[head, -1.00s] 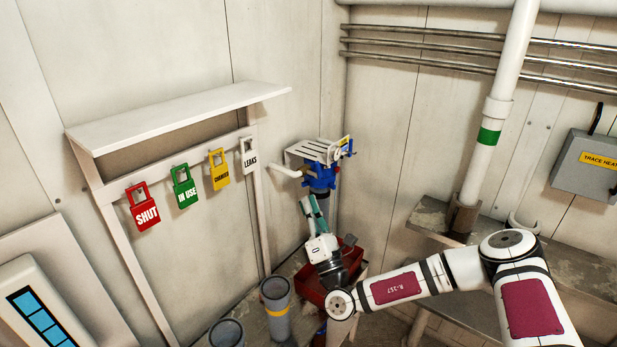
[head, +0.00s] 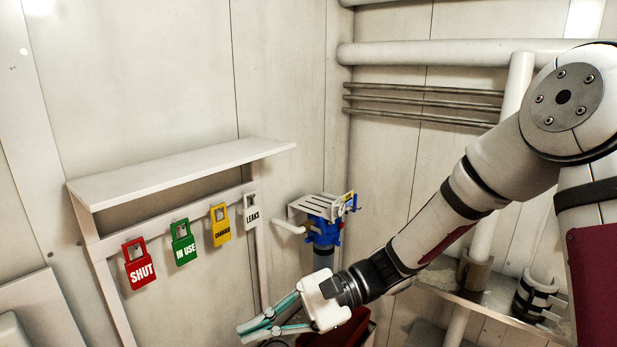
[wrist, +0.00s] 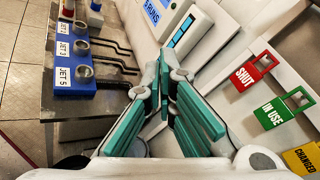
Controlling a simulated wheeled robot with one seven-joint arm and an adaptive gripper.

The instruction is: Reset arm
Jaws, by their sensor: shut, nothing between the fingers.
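My gripper (head: 246,331) has teal fingers on a white body and is low in the head view, left of the blue stand and below the tags. The fingers are together with nothing between them. The gripper also shows in the wrist view (wrist: 165,75), its fingers pointing away from the camera. My arm comes in from the right of the head view and slopes down to the gripper. No object is seen touching the fingers.
The red SHUT tag (head: 139,265), green IN USE tag (head: 184,243), yellow tag (head: 220,226) and white LEAKS tag (head: 251,211) hang under a white shelf (head: 180,172). A blue stand (head: 323,230) is behind my wrist. A blue JET block (wrist: 75,60) sits on a metal bench.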

